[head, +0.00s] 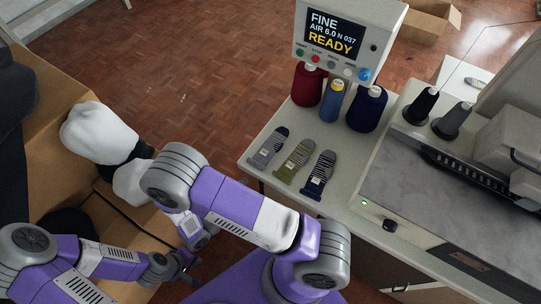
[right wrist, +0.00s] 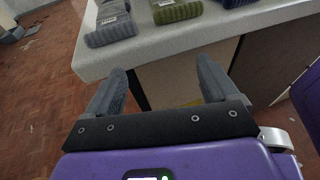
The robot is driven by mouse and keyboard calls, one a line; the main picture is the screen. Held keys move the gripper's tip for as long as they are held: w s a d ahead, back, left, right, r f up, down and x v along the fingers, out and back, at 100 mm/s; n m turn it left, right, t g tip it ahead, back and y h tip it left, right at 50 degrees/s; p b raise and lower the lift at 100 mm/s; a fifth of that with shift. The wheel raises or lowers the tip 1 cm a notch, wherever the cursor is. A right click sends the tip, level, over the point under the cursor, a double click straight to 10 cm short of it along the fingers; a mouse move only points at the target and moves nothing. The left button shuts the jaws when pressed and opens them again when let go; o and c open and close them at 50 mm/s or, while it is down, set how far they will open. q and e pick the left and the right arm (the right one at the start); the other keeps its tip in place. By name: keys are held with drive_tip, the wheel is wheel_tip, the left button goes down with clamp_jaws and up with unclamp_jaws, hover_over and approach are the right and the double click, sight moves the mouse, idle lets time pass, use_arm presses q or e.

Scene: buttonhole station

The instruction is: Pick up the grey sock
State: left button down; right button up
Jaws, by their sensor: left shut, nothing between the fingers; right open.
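The grey sock (head: 268,147) lies flat on the pale table, leftmost in a row of three, with a dark toe and a small label. Its near end also shows in the right wrist view (right wrist: 110,29) at the table's edge. My right gripper (right wrist: 160,88) is open and empty, in front of and lower in the picture than the socks. In the head view my right arm hides it. My left gripper (head: 186,268) is shut and empty at the lower left, well away from the sock.
An olive sock (head: 294,160) and a navy sock (head: 318,174) lie right of it. Thread cones (head: 333,101) and a display box (head: 345,35) stand behind. The table edge (right wrist: 160,57) lies before my right gripper. A cardboard box (head: 60,170) with white items is at left.

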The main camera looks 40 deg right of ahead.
sight(257, 161)
drive_tip(key=w+d+r+t, duration=0.1)
drive_tip(key=w+d+r+n+t+h+b, duration=0.1)
drive_tip(key=w+t, duration=0.1)
drive_tip(key=w+n+t+h+b, duration=0.1)
drive_tip(key=w, duration=0.1)
drive_tip(key=shift+w+d+r, duration=0.2)
drive_tip(key=shift+d+r, duration=0.2)
drive_tip(key=b+x, duration=0.1)
drive_tip(key=x, duration=0.5)
drive_tip(key=shift+w+d, duration=0.15)
drive_tip(key=shift+d, duration=0.1)
drive_tip(key=c, duration=0.7)
